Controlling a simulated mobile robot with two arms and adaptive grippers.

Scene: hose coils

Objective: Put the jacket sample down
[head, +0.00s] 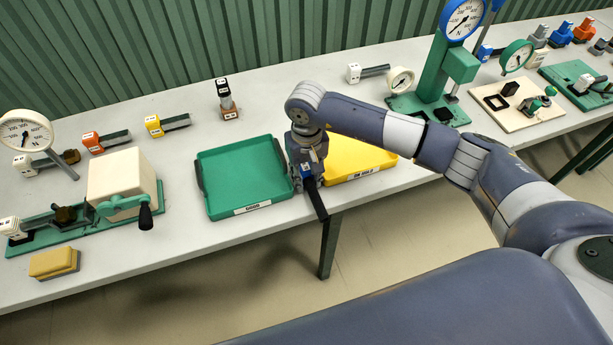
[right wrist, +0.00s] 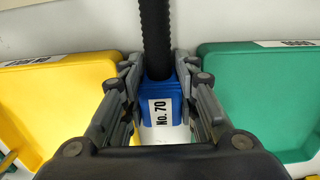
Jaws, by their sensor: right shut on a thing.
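The jacket sample is a blue block marked "No. 70" (right wrist: 160,105) with a ribbed black strip (right wrist: 155,35). My right gripper (right wrist: 158,68) is shut on the blue block, one finger on each side. In the head view my right gripper (head: 307,168) is at the table's front part, between the green tray (head: 240,150) and the yellow tray (head: 362,178). The black strip (head: 317,203) points toward the table's front edge. I cannot tell whether the sample touches the table. My left gripper is not in view.
Both trays look empty where they show; my right arm hides part of the yellow one. Orange (head: 92,143) and yellow (head: 154,126) samples lie at the left. A cranked cream box (head: 122,180) and a green gauge stand (head: 435,85) flank the trays.

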